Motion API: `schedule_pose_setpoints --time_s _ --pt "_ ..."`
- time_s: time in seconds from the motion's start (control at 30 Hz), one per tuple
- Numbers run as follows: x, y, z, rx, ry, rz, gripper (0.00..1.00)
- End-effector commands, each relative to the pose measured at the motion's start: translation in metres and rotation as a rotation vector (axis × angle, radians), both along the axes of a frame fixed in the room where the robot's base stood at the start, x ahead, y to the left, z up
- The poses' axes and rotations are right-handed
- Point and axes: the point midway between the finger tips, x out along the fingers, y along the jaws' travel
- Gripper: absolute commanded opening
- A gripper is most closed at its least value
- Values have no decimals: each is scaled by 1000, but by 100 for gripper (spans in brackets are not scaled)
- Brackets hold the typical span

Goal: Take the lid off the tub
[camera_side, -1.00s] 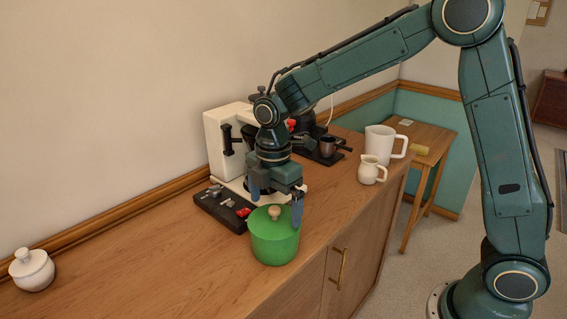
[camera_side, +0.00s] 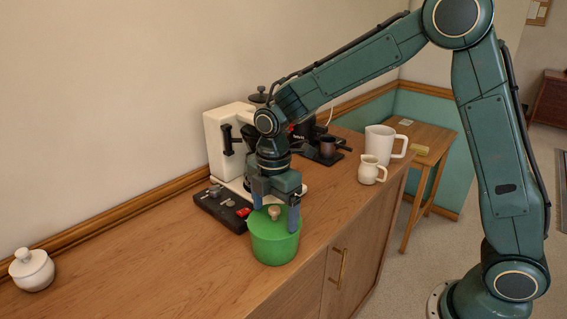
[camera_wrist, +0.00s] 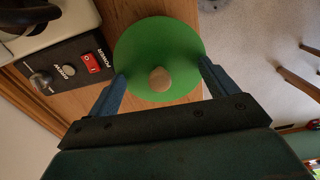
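The green tub (camera_side: 274,248) stands on the wooden counter near its front edge. Its green lid (camera_side: 262,223) is on top, with a round wooden knob (camera_side: 274,211) in the middle. My gripper (camera_side: 276,218) points down over the lid with its blue fingers apart, one on either side of the knob. In the wrist view the lid (camera_wrist: 150,40) fills the upper middle, and the knob (camera_wrist: 160,79) sits between the open fingers of my gripper (camera_wrist: 162,72). The fingers look clear of the knob. I cannot tell whether the fingertips touch the lid.
A black control panel with a red switch (camera_wrist: 90,63) lies left of the tub, in front of the white coffee machine (camera_side: 216,140). A white sugar bowl (camera_side: 32,270) stands far left. A cream jug (camera_side: 371,170) and white pitcher (camera_side: 380,143) stand right.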

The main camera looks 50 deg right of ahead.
Motion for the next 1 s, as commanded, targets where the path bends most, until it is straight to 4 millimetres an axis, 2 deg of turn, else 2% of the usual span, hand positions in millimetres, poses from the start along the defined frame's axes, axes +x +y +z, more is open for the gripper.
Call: schedule_pose_setpoints --time_s 0.07,0.17,0.23,0.77,1.0 --pt "-1 0 -3 -1 4 0 61" --pt "-1 0 -4 -1 5 0 16" --pt "-1 0 -4 -1 5 0 2" --pt "-3 -1 -5 -3 16 0 0" --pt "-2 0 8 -3 12 1 0"
